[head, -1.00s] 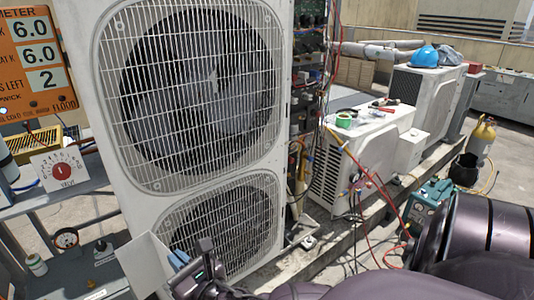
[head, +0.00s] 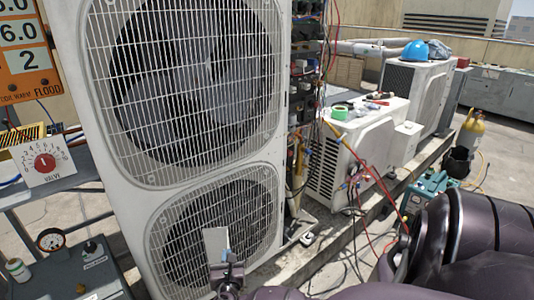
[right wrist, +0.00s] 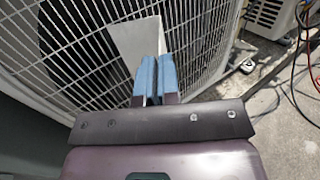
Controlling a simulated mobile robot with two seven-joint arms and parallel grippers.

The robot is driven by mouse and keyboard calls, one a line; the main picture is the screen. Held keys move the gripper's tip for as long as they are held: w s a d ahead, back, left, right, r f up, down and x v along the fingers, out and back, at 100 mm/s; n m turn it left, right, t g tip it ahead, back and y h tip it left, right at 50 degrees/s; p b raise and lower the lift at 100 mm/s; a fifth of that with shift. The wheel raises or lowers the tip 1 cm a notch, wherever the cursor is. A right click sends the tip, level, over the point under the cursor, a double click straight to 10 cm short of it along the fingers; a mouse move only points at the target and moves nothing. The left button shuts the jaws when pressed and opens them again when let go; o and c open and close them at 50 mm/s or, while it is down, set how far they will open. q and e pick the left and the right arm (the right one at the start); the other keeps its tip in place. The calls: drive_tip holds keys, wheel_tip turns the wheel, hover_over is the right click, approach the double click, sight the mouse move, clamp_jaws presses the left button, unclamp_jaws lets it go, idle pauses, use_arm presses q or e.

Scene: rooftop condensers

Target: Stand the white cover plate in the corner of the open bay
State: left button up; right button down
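The white cover plate (head: 214,243) is upright in front of the lower fan grille of the tall white condenser (head: 110,215). My right gripper (head: 226,258) is shut on its lower part. In the right wrist view the plate (right wrist: 136,40) rises from between the blue fingertips (right wrist: 154,78), with the grille behind it; I cannot tell whether it touches the grille. The open bay (head: 304,75) is on the condenser's right side, showing boards and wiring; its lower corner is partly hidden by pipes and cables. My left gripper is not in view.
Red and yellow hoses (head: 362,180) hang right of the bay down to a teal machine (head: 428,190). A smaller white unit (head: 355,150) with tape and tools on top stands beyond. A grey bench (head: 75,270) with a gauge is at left.

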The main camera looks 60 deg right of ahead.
drive_tip(key=s+d+f+m+g+h+b, duration=0.25)
drive_tip(key=d+f+g, duration=0.2)
drive_tip(key=f, duration=0.25)
drive_tip(key=s+d+f+m+g+h+b, duration=0.1)
drive_tip(key=s+d+f+m+g+h, duration=0.2)
drive_tip(key=d+f, duration=0.4)
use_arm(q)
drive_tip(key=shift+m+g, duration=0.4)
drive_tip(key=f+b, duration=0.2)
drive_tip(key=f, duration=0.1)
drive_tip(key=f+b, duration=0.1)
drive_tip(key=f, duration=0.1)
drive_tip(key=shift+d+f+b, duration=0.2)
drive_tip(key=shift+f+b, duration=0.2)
use_arm(e)
drive_tip(key=s+d+f+m+g+y, duration=0.1)
drive_tip(key=s+d+f+m+g, duration=0.2)
drive_tip(key=s+f+m+g, duration=0.3)
drive_tip(key=s+f+g, duration=0.3)
drive_tip(key=s+f, duration=0.1)
drive_tip(key=s, duration=0.1)
drive_tip(key=shift+s+g, duration=0.35)
drive_tip(key=shift+s, duration=0.05)
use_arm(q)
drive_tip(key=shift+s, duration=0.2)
